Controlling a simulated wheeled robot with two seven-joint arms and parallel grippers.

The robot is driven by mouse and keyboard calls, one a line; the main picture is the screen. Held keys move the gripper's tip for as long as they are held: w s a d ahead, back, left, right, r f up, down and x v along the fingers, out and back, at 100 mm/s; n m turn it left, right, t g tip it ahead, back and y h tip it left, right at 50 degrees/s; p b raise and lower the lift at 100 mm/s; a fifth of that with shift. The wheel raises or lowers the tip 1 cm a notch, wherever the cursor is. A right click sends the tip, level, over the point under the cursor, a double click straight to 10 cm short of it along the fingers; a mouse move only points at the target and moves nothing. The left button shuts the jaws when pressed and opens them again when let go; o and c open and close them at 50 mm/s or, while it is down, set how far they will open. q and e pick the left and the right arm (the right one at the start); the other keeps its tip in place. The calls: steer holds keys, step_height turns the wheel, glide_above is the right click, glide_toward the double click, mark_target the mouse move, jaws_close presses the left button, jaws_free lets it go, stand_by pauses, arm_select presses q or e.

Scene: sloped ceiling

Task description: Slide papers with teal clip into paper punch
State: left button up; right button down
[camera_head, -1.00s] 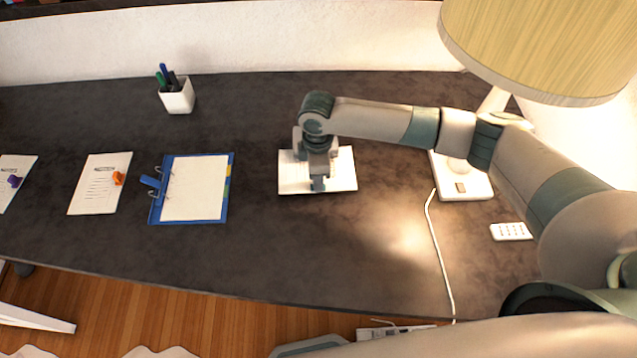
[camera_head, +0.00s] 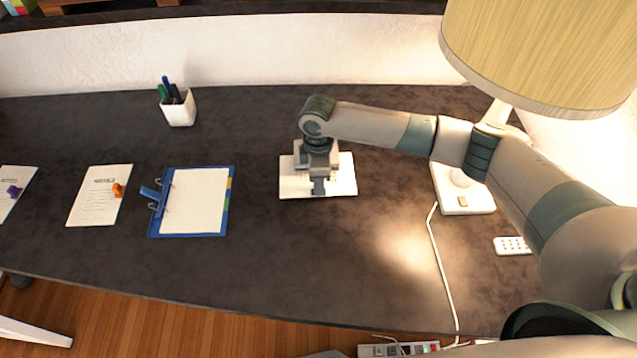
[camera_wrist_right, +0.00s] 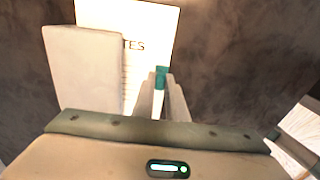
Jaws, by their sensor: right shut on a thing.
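My right gripper (camera_head: 318,188) is over a white sheaf of papers (camera_head: 343,184) at the middle of the desk. In the right wrist view, its fingers (camera_wrist_right: 162,92) are shut on the teal clip (camera_wrist_right: 161,76) at the papers' edge. The printed papers (camera_wrist_right: 150,22) stretch away beyond the clip. A plain pale block (camera_wrist_right: 85,68) covers their left part there; I cannot tell whether it is the paper punch. In the head view my wrist hides the clip and much of the papers, and no punch shows clearly. My left gripper is not in view.
A blue clipboard (camera_head: 232,198), papers with an orange clip (camera_head: 118,190) and papers with a purple clip (camera_head: 14,191) lie to the left. A pen cup (camera_head: 180,108) stands at the back. A lamp (camera_head: 475,197) with its cord is at the right. The desk's front middle is clear.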

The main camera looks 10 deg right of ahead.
steer(key=c, duration=1.7)
jaws_free()
steer(key=shift+r, duration=0.15)
steer(key=shift+r+b, duration=0.35)
steer(key=shift+r, duration=0.25)
steer(key=shift+r+b, duration=1.55)
steer(key=shift+r, duration=3.75)
steer(key=shift+f, duration=0.1)
